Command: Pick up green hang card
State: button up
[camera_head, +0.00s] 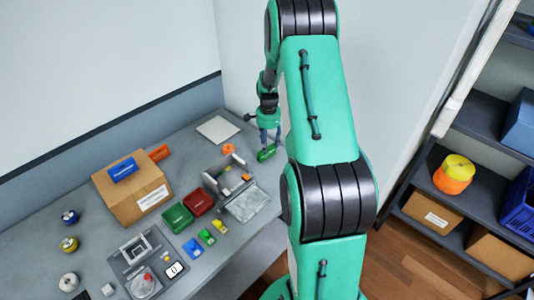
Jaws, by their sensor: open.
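My gripper (267,136) is at the back right of the grey table, pointing down with its fingers apart. A small bright green piece (266,154), which may be the green hang card, shows right at the fingertips. I cannot tell whether the fingers touch it, and its shape is too small to make out. My arm hides the table to the right of it.
A cardboard box (130,192) with a blue piece (123,170) on top stands at the left. Green (178,217) and red (198,201) bins and a grey divided tray (222,179) stand mid-table. A pale flat panel (218,129) lies at the back.

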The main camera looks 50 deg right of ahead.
jog(key=shift+f, duration=0.3)
jog(key=shift+f, duration=0.1)
jog(key=shift+w+f+b, duration=0.2)
jog(key=shift+f+b, duration=0.4)
jog(key=shift+f, duration=1.9)
jog(key=c, duration=0.8)
